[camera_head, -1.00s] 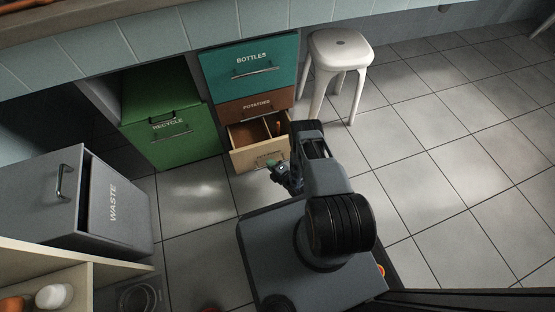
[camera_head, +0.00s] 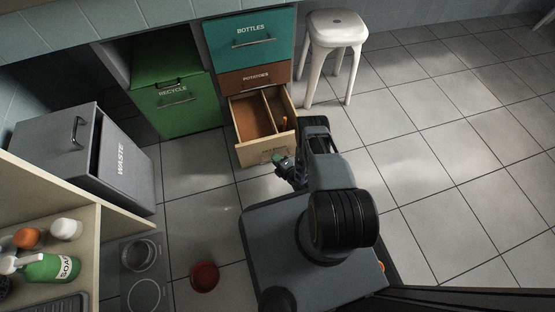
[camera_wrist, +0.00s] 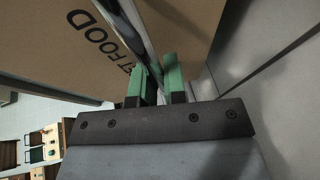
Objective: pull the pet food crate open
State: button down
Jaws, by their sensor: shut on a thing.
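The pet food crate (camera_head: 246,153) is the lowest, tan drawer under the potatoes drawer. It is pulled out, and its divided inside shows, with a small brownish item in the right part. In the wrist view its front (camera_wrist: 75,45) carries the partly hidden lettering "FOOD". My gripper (camera_head: 284,164) is at the crate's front. In the wrist view the green fingertips of my gripper (camera_wrist: 158,82) are shut on the crate's metal bar handle (camera_wrist: 128,22). The handle is hidden by my arm in the head view.
The brown potatoes drawer (camera_head: 256,77) and teal bottles drawer (camera_head: 249,38) above are shut. A green recycle bin (camera_head: 178,108) and grey waste bin (camera_head: 122,172) stand left. A white stool (camera_head: 337,29) stands right. A red bowl (camera_head: 205,277) is on the floor. Tiled floor at right is clear.

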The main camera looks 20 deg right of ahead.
jog(key=shift+s+a, duration=0.3)
jog(key=shift+s, duration=0.05)
jog(key=c, duration=1.4)
grip_release()
jog(key=shift+o, duration=1.1)
jog(key=shift+d, duration=0.25)
